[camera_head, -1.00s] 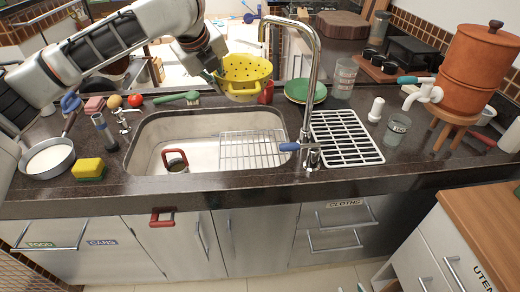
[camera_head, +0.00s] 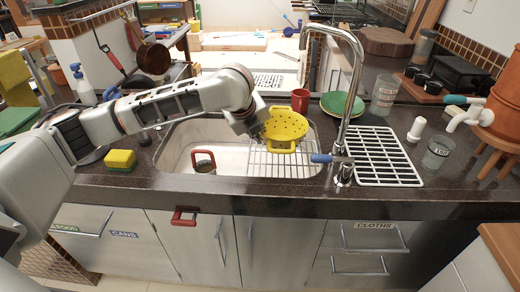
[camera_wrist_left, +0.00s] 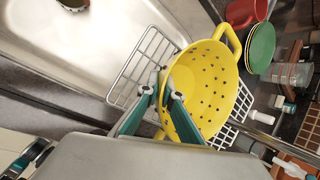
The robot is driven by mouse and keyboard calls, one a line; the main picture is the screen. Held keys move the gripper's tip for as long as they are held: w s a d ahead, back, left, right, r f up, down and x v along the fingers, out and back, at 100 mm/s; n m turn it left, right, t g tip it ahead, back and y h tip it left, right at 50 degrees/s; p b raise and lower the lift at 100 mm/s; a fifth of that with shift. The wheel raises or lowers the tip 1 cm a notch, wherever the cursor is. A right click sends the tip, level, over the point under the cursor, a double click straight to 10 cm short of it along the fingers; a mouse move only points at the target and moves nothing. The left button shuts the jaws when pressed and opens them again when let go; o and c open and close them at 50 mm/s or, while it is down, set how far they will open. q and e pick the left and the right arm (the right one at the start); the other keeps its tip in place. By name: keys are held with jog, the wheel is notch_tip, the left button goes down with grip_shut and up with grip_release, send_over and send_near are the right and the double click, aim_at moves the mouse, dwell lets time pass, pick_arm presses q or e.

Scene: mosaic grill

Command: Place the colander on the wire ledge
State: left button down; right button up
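The yellow colander (camera_head: 287,124) hangs over the right part of the sink, tilted in my left gripper (camera_head: 261,133). In the left wrist view, the fingertips (camera_wrist_left: 162,86) close on the near edge of the colander (camera_wrist_left: 207,80); the exact contact is partly hidden. The wire ledge (camera_head: 262,163) spans the right side of the sink, below and partly behind the colander. It also shows in the left wrist view (camera_wrist_left: 140,66). I cannot tell whether the colander touches it. My right gripper is not in view.
The faucet (camera_head: 345,110) stands close to the right of the colander. A red cup (camera_head: 300,100) and green plates (camera_head: 338,104) sit behind. A red-handled item (camera_head: 204,162) is in the sink's left part. A white drying rack (camera_head: 383,156) lies to the right.

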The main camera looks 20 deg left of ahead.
pick_arm(q)
notch_tip(320, 180, down, 4)
jog(key=shift+f+b, duration=0.25)
jog(key=shift+b, duration=0.2)
jog(key=shift+r, duration=0.1)
jog(key=c, duration=2.2)
grip_release()
jog(key=shift+c, duration=0.2)
jog(key=p+v, duration=0.2)
jog(key=v, duration=1)
jog(key=shift+p, duration=0.4)
